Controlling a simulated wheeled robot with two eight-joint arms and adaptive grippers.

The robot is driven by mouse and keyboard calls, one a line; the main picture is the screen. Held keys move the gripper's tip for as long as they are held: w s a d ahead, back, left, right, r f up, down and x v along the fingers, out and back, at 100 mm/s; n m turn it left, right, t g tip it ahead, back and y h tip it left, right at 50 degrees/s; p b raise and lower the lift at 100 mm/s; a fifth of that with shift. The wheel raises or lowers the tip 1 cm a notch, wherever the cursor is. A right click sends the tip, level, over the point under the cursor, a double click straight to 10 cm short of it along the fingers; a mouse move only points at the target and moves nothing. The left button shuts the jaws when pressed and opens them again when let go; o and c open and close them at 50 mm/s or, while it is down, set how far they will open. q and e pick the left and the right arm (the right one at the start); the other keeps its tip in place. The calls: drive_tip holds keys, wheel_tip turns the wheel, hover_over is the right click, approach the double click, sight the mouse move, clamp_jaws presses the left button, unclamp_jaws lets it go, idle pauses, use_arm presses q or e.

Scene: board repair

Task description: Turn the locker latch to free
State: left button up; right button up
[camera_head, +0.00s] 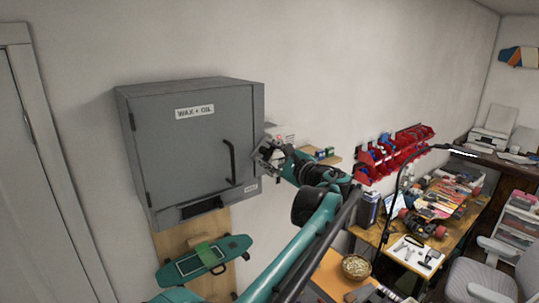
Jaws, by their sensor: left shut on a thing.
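The grey locker (190,150) hangs on the wall at the left, with its door shut. The door has a "WAX + OIL" label (194,112) and a black bar handle (229,162). My left gripper (266,154) is at the locker's right edge, to the right of the handle. Its jaws are shut on a small part there, which appears to be the latch. The fingers hide most of that part, so its turn angle cannot be told. A pale plate with a small red mark (281,138) shows just behind the gripper. My right gripper is not in view.
A small label (251,188) is at the locker's lower right. A teal skateboard (205,262) is on a wooden panel below. A small shelf (325,155) and red bins (395,155) are right of my arm. A cluttered workbench (440,240) stands at right.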

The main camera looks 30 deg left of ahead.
use_arm(q)
drive_tip(key=n, duration=0.4)
drive_tip(key=shift+n, duration=0.3)
drive_tip(key=shift+f+n, duration=0.15)
drive_tip(key=shift+n, duration=1.85)
drive_tip(key=o, duration=1.2)
drive_tip(key=shift+c, duration=0.2)
drive_tip(key=shift+s, duration=0.1)
drive_tip(key=v, duration=1.2)
